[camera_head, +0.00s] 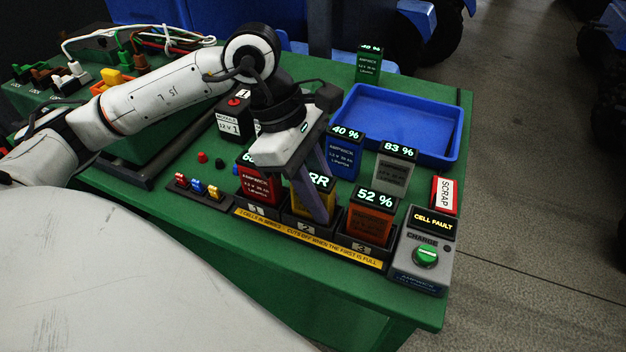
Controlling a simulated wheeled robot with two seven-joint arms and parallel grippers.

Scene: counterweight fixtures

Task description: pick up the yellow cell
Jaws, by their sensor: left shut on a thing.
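The yellow cell (299,202) stands in the middle slot, marked 2, of the black charger (325,239). Its lit display is partly covered and shows "RR". My left gripper (320,203) reaches down over it from above, shut on it, with the fingers hiding part of its face. The cell still appears to sit in the slot. My right gripper is not in view.
A red cell (257,186) is in slot 1 and an orange cell (369,222) reading 52 % in slot 3. Behind stand a blue cell (344,158), a grey cell (394,172) and a blue tray (452,146). The control box (422,262) reads "CELL FAULT".

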